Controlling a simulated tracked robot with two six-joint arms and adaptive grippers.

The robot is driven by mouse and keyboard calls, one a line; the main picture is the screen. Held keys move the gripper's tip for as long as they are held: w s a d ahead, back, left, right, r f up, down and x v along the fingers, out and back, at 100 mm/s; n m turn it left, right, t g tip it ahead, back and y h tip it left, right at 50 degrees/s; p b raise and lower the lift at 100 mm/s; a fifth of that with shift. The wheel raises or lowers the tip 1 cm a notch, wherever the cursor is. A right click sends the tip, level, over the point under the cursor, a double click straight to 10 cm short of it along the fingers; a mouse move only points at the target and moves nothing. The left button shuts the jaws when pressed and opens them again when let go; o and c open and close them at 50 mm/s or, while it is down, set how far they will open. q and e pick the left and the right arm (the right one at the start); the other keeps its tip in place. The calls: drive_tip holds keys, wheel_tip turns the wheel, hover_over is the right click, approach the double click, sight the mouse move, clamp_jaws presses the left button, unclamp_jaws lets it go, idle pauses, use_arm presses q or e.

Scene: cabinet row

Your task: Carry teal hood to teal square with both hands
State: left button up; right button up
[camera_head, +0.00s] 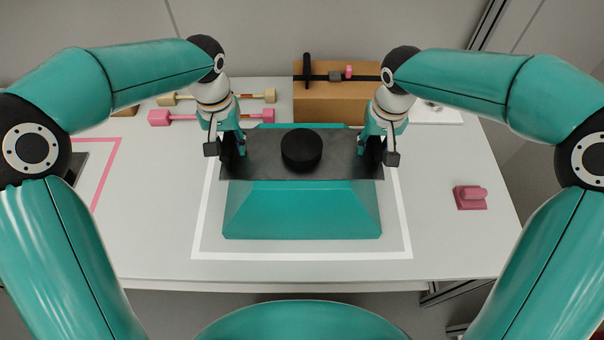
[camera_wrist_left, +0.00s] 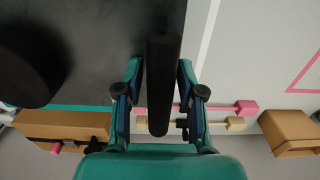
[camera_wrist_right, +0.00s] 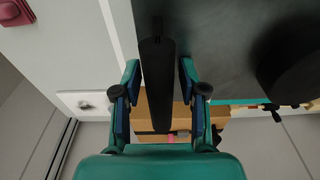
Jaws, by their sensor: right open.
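The teal hood (camera_head: 302,212) sits upright on the table inside a white square outline, with a dark grey top plate (camera_head: 260,160) and a black round knob (camera_head: 301,150). My left gripper (camera_head: 232,152) is at the hood's left side, its open fingers on either side of a black bar handle (camera_wrist_left: 163,85). My right gripper (camera_head: 374,152) is at the right side, its open fingers on either side of the other black bar handle (camera_wrist_right: 157,85). Contact of the fingers with the handles is unclear. No teal square shows in these views.
A cardboard box (camera_head: 335,103) stands behind the hood. Pink (camera_head: 211,116) and cream (camera_head: 255,96) dumbbell-shaped pieces lie back left. A pink block (camera_head: 470,197) is at the right. A pink outline (camera_head: 103,178) marks the left. The white outline (camera_head: 300,257) surrounds the hood.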

use_arm(q)
drive_tip(key=shift+c, duration=0.2)
use_arm(e)
drive_tip(key=shift+c, duration=0.3)
use_arm(q)
clamp_jaws()
use_arm(e)
clamp_jaws()
use_arm(q)
drive_tip(key=shift+r, duration=0.1)
